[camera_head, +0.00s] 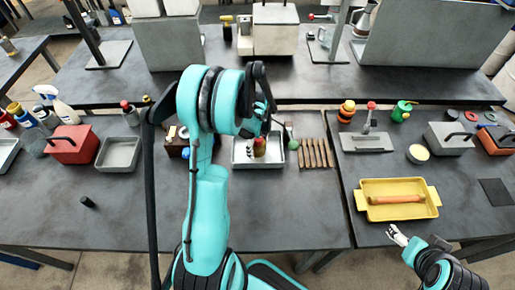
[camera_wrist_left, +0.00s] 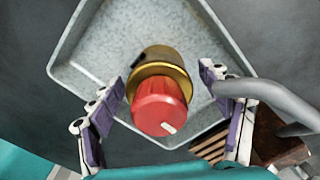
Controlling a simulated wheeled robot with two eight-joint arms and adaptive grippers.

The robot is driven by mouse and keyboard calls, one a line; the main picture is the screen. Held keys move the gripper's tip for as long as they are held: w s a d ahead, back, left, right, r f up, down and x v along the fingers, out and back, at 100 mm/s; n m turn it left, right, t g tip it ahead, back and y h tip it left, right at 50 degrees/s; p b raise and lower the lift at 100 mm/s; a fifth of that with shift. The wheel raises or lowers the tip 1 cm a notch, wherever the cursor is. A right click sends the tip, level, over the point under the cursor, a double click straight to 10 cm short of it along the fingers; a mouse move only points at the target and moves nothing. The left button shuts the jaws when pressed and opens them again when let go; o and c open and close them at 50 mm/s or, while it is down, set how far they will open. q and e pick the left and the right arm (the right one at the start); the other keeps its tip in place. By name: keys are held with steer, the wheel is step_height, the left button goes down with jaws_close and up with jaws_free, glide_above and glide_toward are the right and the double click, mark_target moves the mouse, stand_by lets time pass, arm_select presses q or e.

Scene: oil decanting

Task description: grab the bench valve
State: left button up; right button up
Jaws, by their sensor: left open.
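The bench valve, with a red ribbed knob on a brass body, is in a shallow grey metal tray (camera_head: 238,165); it shows small in the head view (camera_head: 259,149) and large in the wrist view (camera_wrist_left: 160,105). The tray floor also shows in the wrist view (camera_wrist_left: 110,50). My left gripper (camera_head: 262,128) is over the tray, above the valve. In the wrist view its open fingers (camera_wrist_left: 160,85) stand on either side of the valve with gaps between. My right gripper (camera_head: 397,236) is away near the front edge at right; its opening is too small to judge.
A green ball-ended item (camera_head: 293,145) and wooden slats (camera_head: 316,153) are close right of the tray. A brown box (camera_head: 176,142) is to its left. A grey curved bar (camera_wrist_left: 250,92) passes by the right finger.

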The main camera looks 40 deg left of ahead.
arm_select(q)
jaws_close()
